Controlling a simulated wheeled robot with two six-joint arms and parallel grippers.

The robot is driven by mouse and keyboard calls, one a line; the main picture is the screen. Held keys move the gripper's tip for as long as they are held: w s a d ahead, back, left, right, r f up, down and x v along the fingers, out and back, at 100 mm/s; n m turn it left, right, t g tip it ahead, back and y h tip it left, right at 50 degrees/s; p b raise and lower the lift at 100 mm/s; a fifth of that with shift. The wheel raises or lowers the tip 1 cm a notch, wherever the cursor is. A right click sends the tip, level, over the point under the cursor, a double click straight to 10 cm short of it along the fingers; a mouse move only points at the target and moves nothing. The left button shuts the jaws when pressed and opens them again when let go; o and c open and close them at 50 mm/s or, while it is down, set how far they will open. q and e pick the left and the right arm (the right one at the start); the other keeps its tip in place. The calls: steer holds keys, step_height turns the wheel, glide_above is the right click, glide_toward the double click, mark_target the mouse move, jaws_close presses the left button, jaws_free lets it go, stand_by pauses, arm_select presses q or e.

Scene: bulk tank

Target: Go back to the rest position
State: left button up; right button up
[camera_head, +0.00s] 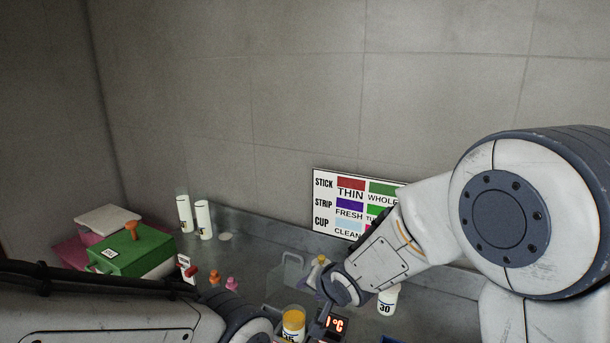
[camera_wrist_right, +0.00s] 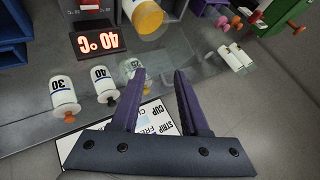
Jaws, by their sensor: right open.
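My right gripper (camera_wrist_right: 159,75) is open in the right wrist view, with its two purple fingers apart and nothing held between them. In the head view my right arm reaches in from the right, and its gripper (camera_head: 322,284) hangs low over the counter, partly hidden by the wrist. My left arm comes in along the lower left edge. Its wrist shows at the bottom, but no left fingers can be made out.
A yellow-topped jar (camera_head: 293,322), a red-lit display (camera_head: 336,323) and a white bottle marked 30 (camera_head: 386,301) stand near the right gripper. A green box (camera_head: 135,252) and two white cylinders (camera_head: 204,220) stand left. A sign (camera_head: 322,200) is against the back wall.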

steer(key=s+d+r+n+g+h, duration=0.1)
steer(key=s+n+g, duration=0.7)
steer(key=s, duration=2.2)
steer(key=d+n+h, duration=0.1)
steer(key=d+n, duration=0.1)
steer(key=n, duration=0.2)
steer(key=shift+s+d+r+h, duration=0.15)
steer(key=shift+h, duration=0.15)
